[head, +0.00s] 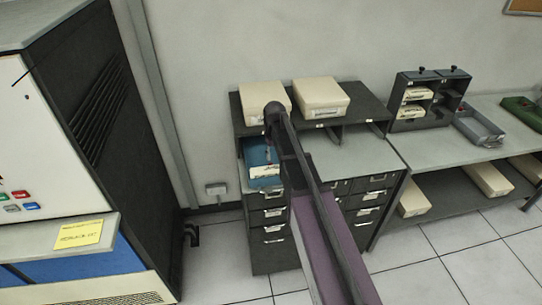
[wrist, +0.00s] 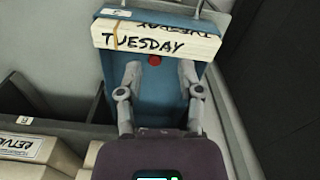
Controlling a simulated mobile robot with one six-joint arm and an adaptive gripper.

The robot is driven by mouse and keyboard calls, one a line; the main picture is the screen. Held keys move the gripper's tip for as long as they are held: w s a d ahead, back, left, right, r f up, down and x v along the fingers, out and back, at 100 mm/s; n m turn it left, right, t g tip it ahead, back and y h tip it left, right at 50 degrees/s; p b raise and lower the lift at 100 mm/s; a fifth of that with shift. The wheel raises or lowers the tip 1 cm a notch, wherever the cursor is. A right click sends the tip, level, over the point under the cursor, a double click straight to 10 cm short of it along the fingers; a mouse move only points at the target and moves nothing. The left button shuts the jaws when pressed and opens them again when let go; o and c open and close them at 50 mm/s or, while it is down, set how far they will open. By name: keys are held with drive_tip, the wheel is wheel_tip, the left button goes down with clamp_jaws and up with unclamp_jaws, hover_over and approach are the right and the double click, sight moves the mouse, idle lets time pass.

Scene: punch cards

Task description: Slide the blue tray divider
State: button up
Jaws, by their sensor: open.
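The blue tray (head: 258,153) sits in the left bay of the dark cabinet in the head view, with a pale card deck (head: 265,171) at its near end. In the wrist view the blue tray (wrist: 191,13) holds the deck marked TUESDAY (wrist: 150,41). A red knob (wrist: 155,60) shows below the deck against a blue surface; I cannot clearly tell the divider's edges from the tray. My gripper (wrist: 158,72) is open, its two fingers apart on either side of the red knob. Contact cannot be told. In the head view my arm hides part of the tray.
Two cream boxes (head: 321,97) stand on the cabinet's upper shelf (head: 362,100). More card boxes (wrist: 32,147) lie to the left in the wrist view. The grey cabinet top (head: 350,152) is clear right of my arm. A dark card rack (head: 433,98) stands further right.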

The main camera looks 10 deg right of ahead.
wheel_tip(320, 180, up, 3)
drive_tip(key=p, duration=0.2)
hover_over(271, 164)
drive_tip(key=shift+f+n, duration=0.1)
drive_tip(key=shift+n, duration=0.2)
drive_tip(key=shift+f+b, duration=0.15)
drive_tip(key=shift+b, duration=0.15)
wheel_tip(271, 164, down, 14)
drive_tip(key=b, duration=1.3)
drive_tip(key=shift+r, duration=0.25)
drive_tip(key=shift+w, duration=0.1)
clamp_jaws()
